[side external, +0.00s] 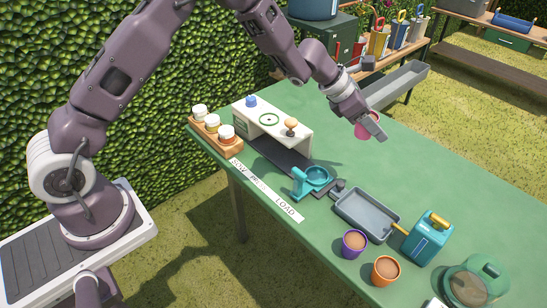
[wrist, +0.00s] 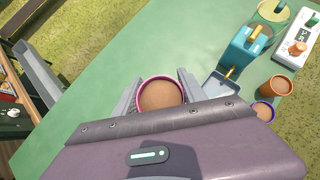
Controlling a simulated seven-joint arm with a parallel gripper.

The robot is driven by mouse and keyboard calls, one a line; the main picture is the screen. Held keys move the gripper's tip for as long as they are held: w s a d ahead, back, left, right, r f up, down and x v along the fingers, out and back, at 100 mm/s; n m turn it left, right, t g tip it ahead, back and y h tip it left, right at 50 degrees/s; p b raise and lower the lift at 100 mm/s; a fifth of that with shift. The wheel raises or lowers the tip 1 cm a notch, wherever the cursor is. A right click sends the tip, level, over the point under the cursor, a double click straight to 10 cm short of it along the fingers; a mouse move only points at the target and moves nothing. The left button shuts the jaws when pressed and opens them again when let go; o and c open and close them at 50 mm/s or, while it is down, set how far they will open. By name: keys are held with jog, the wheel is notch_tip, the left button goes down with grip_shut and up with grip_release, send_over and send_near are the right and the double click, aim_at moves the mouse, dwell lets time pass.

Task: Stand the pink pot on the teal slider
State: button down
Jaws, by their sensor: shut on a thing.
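The pink pot (side external: 363,132), filled with brown soil, is held between the fingers of my gripper (side external: 373,122). It hangs above the far side of the green table, partly hidden by a finger in the side view. In the wrist view its pink rim and soil (wrist: 160,95) show between the two fingers. The teal slider (side external: 314,178), with a round ring-like seat and a handle, sits on a dark track at the table's near left, in front of the white machine. My gripper is to the right of and behind it, well apart. The seat looks empty.
The white machine (side external: 290,140) with knobs stands over the track. A wooden rack of jars (side external: 214,130) is at left. Nearer right are a grey tray (side external: 367,217), purple pot (side external: 354,243), orange pot (side external: 386,270) and teal can (side external: 428,240). The table's (side external: 410,165) far middle is clear.

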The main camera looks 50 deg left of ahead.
jog(key=s+a+r+n+t+y, duration=0.1)
jog(key=s+a+r+n, duration=0.1)
jog(key=s+a+r, duration=0.3)
jog(key=s+a+r+n+y, duration=0.2)
jog(key=s+a+r, duration=0.4)
jog(key=s+a, duration=0.6)
jog(key=shift+s+a+n+t, duration=0.15)
jog(key=shift+s+n+t, duration=0.25)
jog(key=shift+s, duration=0.15)
jog(key=w+d+f+m+g+h, duration=0.1)
jog(key=w+d+f, duration=0.25)
jog(key=w, duration=0.25)
jog(key=w+d+f+m+h, duration=0.1)
jog(key=w+d+f+m, duration=0.2)
jog(key=w, duration=0.4)
jog(key=w+d+f+g, duration=0.1)
jog(key=w+d+f, duration=0.2)
jog(key=w+f, duration=0.25)
jog(key=shift+m+h, duration=0.7)
jog(key=shift+m, duration=0.1)
jog(key=w+d+f, duration=0.1)
jog(key=f, duration=0.4)
jog(key=w+d+f, duration=0.1)
jog(key=f, duration=0.5)
jog(key=w+d+f, duration=0.1)
jog(key=w+f, duration=0.1)
jog(key=f, duration=0.3)
jog(key=shift+w+f, duration=0.1)
jog(key=shift+f, duration=0.1)
jog(key=shift+f, duration=0.1)
